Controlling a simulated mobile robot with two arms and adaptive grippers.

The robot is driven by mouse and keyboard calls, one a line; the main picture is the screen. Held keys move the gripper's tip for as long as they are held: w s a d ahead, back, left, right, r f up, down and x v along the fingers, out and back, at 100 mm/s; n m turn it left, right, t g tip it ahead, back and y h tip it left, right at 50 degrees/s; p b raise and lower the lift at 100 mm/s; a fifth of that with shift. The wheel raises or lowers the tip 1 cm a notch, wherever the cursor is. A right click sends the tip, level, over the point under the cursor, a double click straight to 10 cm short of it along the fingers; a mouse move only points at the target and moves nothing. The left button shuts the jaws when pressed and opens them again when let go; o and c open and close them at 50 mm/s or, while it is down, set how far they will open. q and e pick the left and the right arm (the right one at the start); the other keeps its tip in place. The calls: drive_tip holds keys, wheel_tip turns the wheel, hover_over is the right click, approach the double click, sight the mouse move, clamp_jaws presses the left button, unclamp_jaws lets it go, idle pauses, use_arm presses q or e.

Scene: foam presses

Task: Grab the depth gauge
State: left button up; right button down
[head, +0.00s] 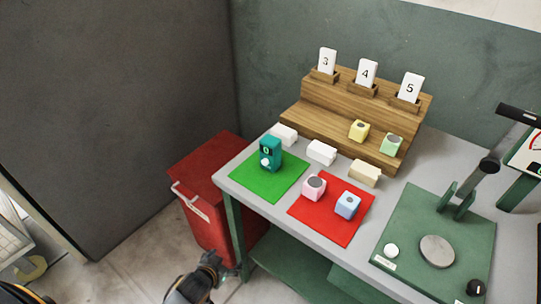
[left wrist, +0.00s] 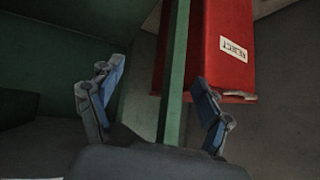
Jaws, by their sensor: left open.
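The depth gauge appears to be the teal block with a small dark display and a white round knob (head: 270,154). It stands upright on the green mat (head: 290,182) at the left of the grey table. My left gripper (head: 222,268) is low at the bottom of the head view, below the tabletop and in front of the table's left leg. In the left wrist view my left gripper (left wrist: 158,105) is open with nothing between its blue-padded fingers, and the gauge is not in that view. My right gripper is not in view.
A red reject bin (head: 208,190) stands left of the table (head: 240,178). A red mat (head: 346,226) holds a pink and a blue block. White blocks, a wooden stepped rack (head: 330,100) with number cards, and a green press base (head: 405,225) stand farther right.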

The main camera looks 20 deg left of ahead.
use_arm(q)
drive_tip(key=w+d+r+t+h, duration=0.1)
drive_tip(key=w+r+t, duration=0.25)
drive_tip(key=r, duration=0.75)
drive_tip(key=w+d+r+t, duration=0.15)
drive_tip(key=w+r, duration=0.25)
drive_tip(key=r, duration=0.7)
drive_tip(key=m+t+h, duration=0.2)
drive_tip(key=t+h, duration=0.1)
approach(266, 146)
drive_tip(key=shift+s+a+f+b, duration=0.4)
drive_tip(key=shift+s+a+f, duration=0.2)
drive_tip(key=shift+s+f, duration=0.3)
drive_tip(key=shift+h, duration=0.6)
drive_tip(key=x, duration=0.3)
drive_tip(key=r+p+x, duration=0.1)
drive_tip(key=x, duration=0.5)
drive_tip(key=shift+r, duration=0.2)
drive_tip(key=shift+w+d+r+p, duration=0.15)
drive_tip(key=shift+w+p, duration=0.25)
drive_tip(key=shift+w, duration=0.15)
drive_tip(key=x, duration=0.4)
drive_tip(key=shift+w+d+p, duration=0.1)
drive_tip(key=shift+w+p, duration=0.05)
drive_tip(key=shift+p, duration=0.25)
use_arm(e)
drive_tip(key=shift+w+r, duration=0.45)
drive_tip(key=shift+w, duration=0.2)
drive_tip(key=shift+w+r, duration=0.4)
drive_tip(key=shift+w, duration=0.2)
